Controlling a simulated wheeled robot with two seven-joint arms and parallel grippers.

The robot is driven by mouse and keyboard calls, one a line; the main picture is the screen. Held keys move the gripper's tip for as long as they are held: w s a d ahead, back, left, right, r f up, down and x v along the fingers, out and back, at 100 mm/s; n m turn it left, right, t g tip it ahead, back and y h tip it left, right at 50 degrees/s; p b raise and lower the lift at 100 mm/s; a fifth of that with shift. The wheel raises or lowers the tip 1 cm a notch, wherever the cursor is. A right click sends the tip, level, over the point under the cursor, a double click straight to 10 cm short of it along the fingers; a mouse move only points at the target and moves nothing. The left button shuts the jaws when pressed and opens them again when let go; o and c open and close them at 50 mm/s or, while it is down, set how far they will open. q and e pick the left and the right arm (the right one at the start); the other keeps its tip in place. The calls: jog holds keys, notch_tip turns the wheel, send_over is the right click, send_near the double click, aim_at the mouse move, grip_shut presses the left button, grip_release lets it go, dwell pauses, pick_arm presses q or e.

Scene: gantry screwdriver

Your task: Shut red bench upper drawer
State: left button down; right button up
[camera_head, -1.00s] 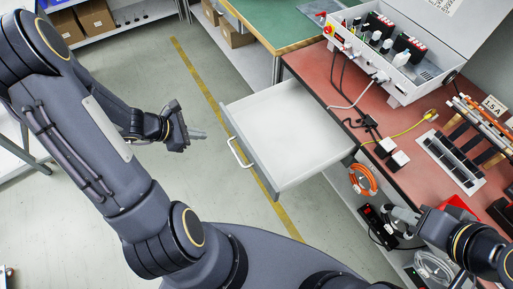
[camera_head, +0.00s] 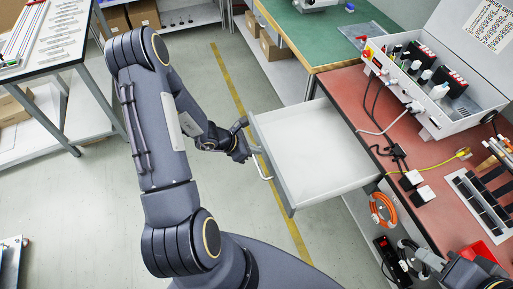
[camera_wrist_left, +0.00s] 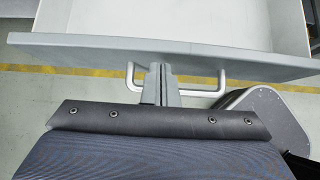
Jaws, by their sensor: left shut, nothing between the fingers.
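The upper drawer (camera_head: 312,155) of the red bench (camera_head: 345,92) is pulled out and looks empty. Its grey front panel (camera_head: 271,163) faces left in the head view, with a bar handle (camera_head: 262,171) on it. My left gripper (camera_head: 250,149) is shut and empty at the drawer front, beside the handle. In the left wrist view the closed fingers (camera_wrist_left: 160,78) reach to the front panel (camera_wrist_left: 90,46), near the left end of the handle (camera_wrist_left: 205,92). Whether they touch the panel is hard to tell. My right gripper (camera_head: 415,258) is low at the right, its fingers too small to judge.
On the red bench top are an open grey case (camera_head: 440,95), cables and white plugs. An orange cable coil (camera_head: 383,209) hangs below the top. A green bench (camera_head: 325,35) stands behind. A table with papers (camera_head: 50,35) is at far left.

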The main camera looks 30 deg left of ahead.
pick_arm(q)
jog(key=shift+w+d, duration=0.25)
jog(key=shift+w, duration=0.05)
